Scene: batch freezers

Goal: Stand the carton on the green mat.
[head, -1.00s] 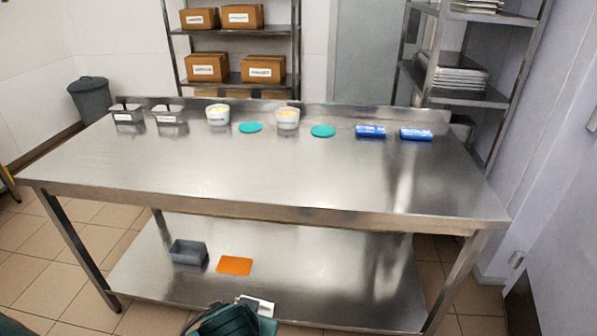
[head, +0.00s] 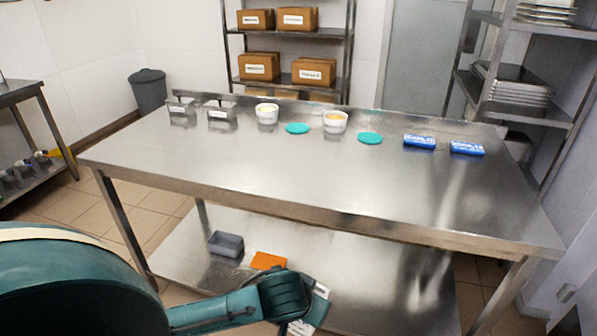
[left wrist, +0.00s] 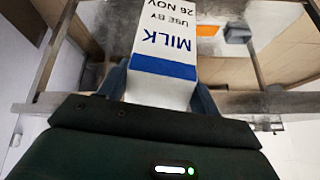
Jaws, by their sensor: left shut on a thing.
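A white milk carton with a blue band and the print "MILK USE BY 26 NOV" (left wrist: 165,40) is held in my left gripper (left wrist: 160,82), with a dark finger on each side. In the head view, part of the white carton (head: 303,327) shows at the bottom, beyond my teal left arm. My left gripper there is mostly hidden behind its own wrist, in front of the table's lower shelf. My right gripper is not in view.
The steel table (head: 330,180) bears teal discs (head: 297,128), white tubs (head: 335,122), steel pans (head: 182,112) and blue packs (head: 467,148) along its back. Its lower shelf (head: 400,285) holds a grey bin (head: 226,243) and an orange mat (head: 268,261). The tabletop's front is clear.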

